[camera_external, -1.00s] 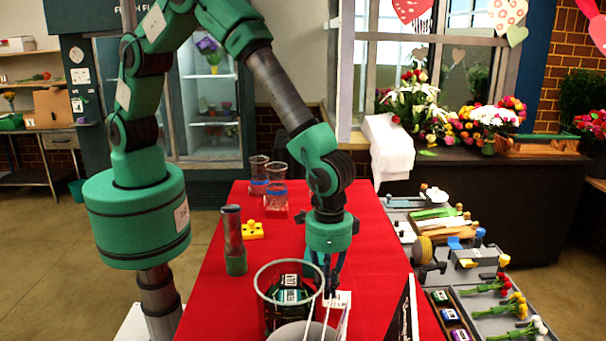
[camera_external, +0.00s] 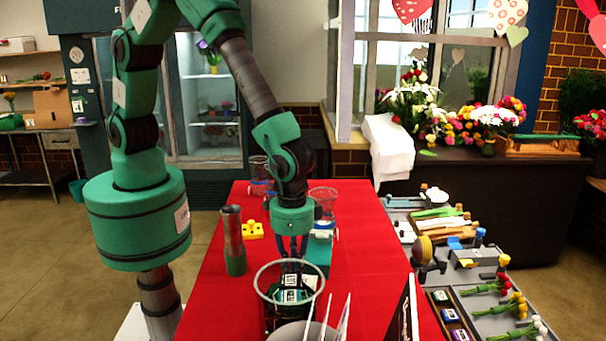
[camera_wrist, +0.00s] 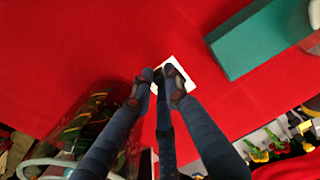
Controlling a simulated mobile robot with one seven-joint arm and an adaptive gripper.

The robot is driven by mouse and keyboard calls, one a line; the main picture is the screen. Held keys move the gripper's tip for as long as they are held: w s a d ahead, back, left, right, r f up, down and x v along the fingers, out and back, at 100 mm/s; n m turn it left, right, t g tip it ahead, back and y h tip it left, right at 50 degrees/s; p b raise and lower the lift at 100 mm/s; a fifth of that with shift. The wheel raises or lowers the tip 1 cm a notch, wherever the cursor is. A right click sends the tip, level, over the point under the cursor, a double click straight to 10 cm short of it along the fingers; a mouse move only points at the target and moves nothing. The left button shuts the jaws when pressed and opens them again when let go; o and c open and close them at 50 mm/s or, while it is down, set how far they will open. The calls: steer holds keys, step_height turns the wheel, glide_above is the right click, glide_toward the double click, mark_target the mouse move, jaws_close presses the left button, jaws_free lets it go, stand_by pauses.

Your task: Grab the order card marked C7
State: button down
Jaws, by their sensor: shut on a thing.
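My gripper (camera_external: 291,256) points down over the red table, just behind the rim of a clear glass container. In the wrist view my gripper (camera_wrist: 160,86) has its fingertips close together on a small white card (camera_wrist: 186,73). The fingers cover part of the card, and I cannot read any C7 mark on it. In the external view the held card is not clearly visible behind the container. Thin white upright pieces (camera_external: 328,316) stand at the table's front, edge-on, with no readable mark.
The clear container (camera_external: 262,297) holds dark green labelled items, close to my gripper. A teal box (camera_external: 318,256) stands just right of it; it also shows in the wrist view (camera_wrist: 262,40). A tall grey-green vase (camera_external: 234,245) stands left.

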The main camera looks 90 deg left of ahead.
stand_by(0.3)
steer(key=c, duration=0.5)
jaws_free()
steer(key=shift+r, duration=0.15)
step_height(320, 180, up, 12)
steer(key=shift+f, duration=0.15)
stand_by(0.3)
steer(key=c, duration=1.2)
